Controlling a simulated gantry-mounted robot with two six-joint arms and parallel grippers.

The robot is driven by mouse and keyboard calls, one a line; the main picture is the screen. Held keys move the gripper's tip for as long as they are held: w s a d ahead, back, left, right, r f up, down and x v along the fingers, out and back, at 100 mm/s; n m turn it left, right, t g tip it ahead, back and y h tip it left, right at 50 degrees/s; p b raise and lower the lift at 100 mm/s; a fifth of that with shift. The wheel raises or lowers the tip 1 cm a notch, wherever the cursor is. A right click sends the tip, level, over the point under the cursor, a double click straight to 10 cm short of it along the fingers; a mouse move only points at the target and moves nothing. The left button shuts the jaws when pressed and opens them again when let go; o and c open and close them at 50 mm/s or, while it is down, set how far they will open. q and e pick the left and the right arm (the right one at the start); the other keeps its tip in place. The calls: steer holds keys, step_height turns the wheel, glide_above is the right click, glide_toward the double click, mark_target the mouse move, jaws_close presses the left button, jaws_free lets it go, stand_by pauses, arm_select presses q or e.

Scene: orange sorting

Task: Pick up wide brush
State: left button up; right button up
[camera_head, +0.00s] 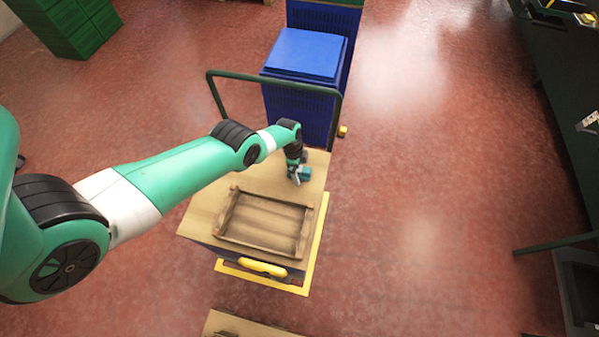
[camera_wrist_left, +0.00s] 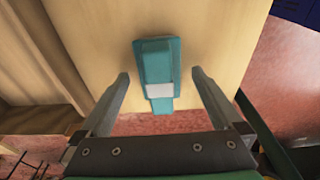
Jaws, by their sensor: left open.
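The wide brush is a teal block with a white band, and it shows in the left wrist view (camera_wrist_left: 156,62) on the pale wooden top. In the head view a small teal piece of it (camera_head: 306,174) shows beside my left gripper (camera_head: 297,179). My left gripper, also in the left wrist view (camera_wrist_left: 160,74), is open, with one finger on each side of the brush and a gap on both sides. I cannot tell the height of the fingertips above the top. My right gripper is not in view.
The brush lies on a cart with a wooden top (camera_head: 205,205) and a dark green handle frame (camera_head: 338,118). A shallow wooden tray (camera_head: 228,214) takes up the near part of the top. Stacked blue crates (camera_head: 308,55) stand behind the handle.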

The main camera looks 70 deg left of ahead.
mark_target(301, 169)
arm_select(q)
steer(key=shift+f, duration=0.1)
steer(key=c, duration=1.5)
step_height(301, 169, up, 5)
steer(key=p, duration=0.5)
steer(key=s+d+r+p, duration=0.8)
steer(key=s+d+p, duration=0.1)
steer(key=p, duration=1.2)
steer(key=shift+d+r, duration=0.25)
steer(key=shift+d, duration=0.6)
